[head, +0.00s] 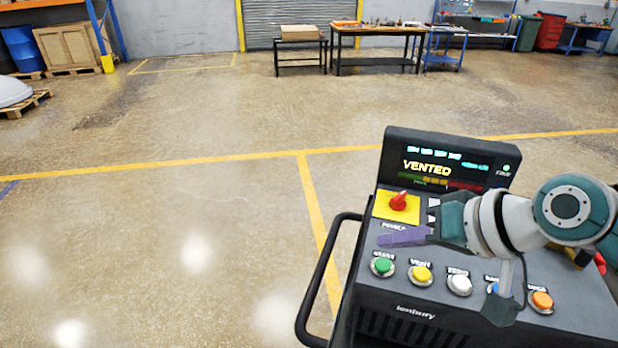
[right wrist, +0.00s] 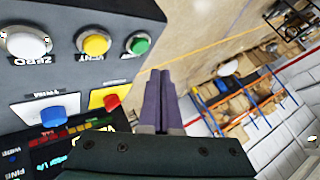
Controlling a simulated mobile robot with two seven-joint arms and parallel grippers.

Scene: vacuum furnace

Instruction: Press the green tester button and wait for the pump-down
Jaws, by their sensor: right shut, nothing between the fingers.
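The tester is a dark console whose screen (head: 440,168) reads VENTED. Its green button (head: 382,265) is the leftmost of the front row, and it also shows in the right wrist view (right wrist: 138,43). My right gripper (head: 382,240) is shut and empty, with its purple fingers pointing left above the panel, just behind the green button in the head view. The fingers look apart from the button; their exact height over the panel is hard to tell. In the right wrist view the shut fingertips (right wrist: 160,75) lie beyond the panel's edge. My left gripper is not in view.
A black handle rail (head: 318,290) runs along the console's left side.

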